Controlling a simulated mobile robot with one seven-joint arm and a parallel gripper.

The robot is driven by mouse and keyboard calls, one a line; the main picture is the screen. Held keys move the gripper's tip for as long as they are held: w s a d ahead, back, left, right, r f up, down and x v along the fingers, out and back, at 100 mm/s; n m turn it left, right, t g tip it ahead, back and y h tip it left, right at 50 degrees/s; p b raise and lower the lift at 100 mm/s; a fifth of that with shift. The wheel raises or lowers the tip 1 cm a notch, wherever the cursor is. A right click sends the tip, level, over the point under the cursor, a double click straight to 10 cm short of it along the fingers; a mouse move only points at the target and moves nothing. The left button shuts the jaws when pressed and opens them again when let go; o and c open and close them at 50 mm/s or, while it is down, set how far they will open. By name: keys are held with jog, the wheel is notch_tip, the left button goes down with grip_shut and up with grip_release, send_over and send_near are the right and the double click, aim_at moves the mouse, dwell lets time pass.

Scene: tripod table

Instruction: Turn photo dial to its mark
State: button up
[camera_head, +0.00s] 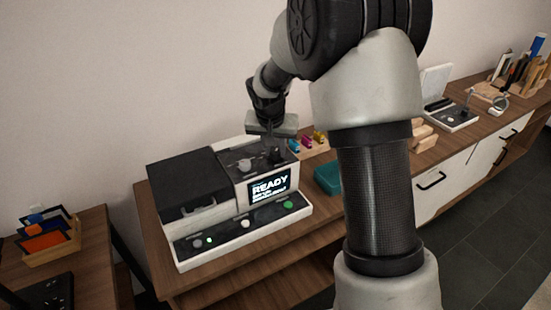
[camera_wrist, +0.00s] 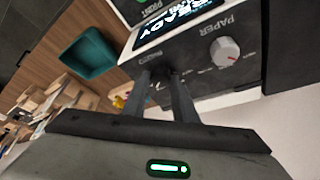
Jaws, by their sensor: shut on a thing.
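The printer (camera_head: 212,208) stands on the wooden cabinet top, with a black-lidded section at left and a dark control panel at right. My gripper (camera_head: 273,146) comes down from above onto the right part of that panel. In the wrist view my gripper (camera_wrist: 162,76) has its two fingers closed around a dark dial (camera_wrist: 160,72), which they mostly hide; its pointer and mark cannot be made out. A light dial labelled PAPER (camera_wrist: 225,51) sits beside it, apart from the fingers, and also shows in the head view (camera_head: 244,165).
The printer's screen (camera_head: 269,188) reads READY. A green button (camera_head: 287,205) and a white button (camera_head: 245,223) are on its front strip. A teal tray (camera_head: 328,179) lies to the right. My arm hides part of the cabinet top.

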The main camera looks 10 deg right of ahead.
jog(key=shift+a+m+b, duration=0.1)
jog(key=shift+m+b, duration=0.4)
jog(key=o, duration=1)
jog(key=shift+w+a+p+v, duration=0.1)
jog(key=shift+p+v, duration=0.15)
jog(key=shift+v, duration=2.65)
jog(key=shift+w+a+p+v, duration=0.1)
jog(key=shift+p+v, duration=0.15)
jog(key=shift+v, duration=2.65)
jog(key=shift+w+a+p+v, duration=0.1)
jog(key=shift+p+v, duration=0.15)
jog(key=shift+v, duration=2.65)
